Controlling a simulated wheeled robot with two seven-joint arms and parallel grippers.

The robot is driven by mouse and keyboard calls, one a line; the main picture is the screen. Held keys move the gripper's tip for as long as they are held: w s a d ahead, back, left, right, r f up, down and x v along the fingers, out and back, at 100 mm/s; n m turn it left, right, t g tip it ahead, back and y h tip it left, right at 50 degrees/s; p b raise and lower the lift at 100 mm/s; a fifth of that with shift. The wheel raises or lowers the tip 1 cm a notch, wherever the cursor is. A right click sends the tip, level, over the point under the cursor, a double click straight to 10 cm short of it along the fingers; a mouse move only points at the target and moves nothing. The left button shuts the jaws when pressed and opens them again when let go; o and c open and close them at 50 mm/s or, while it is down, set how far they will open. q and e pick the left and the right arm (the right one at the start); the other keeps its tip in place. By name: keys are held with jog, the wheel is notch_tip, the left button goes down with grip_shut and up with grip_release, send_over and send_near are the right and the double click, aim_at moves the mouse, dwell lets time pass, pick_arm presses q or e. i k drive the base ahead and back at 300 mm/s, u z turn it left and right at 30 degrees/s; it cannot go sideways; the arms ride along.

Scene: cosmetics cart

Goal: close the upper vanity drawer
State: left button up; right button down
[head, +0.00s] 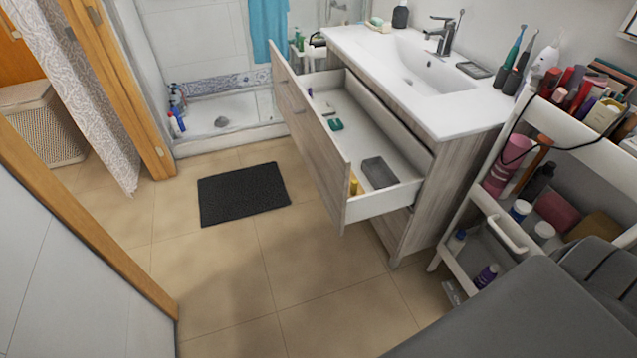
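The vanity (455,160) stands at the upper right, wood-grained with a white sink top. Its upper drawer (308,130) is pulled well out toward the left, and its front panel stands clear of the cabinet. Inside the drawer lie a grey box (379,172), a green item (335,124), a small yellow item (354,187) and a few small things. The lower drawer front is mostly hidden behind the open one. A dark grey part at the lower right looks like my own body. Neither of my grippers shows in the head view.
A white cosmetics cart (470,262) with bottles and boxes stands close to the vanity's right. A black mat (243,193) lies on the tiled floor (290,270), which is otherwise clear before the drawer. A wooden-framed doorway edge (90,225) is at the left.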

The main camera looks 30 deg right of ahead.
aim_at(372, 130)
jog(key=i, duration=0.7)
jog(key=z, duration=0.85)
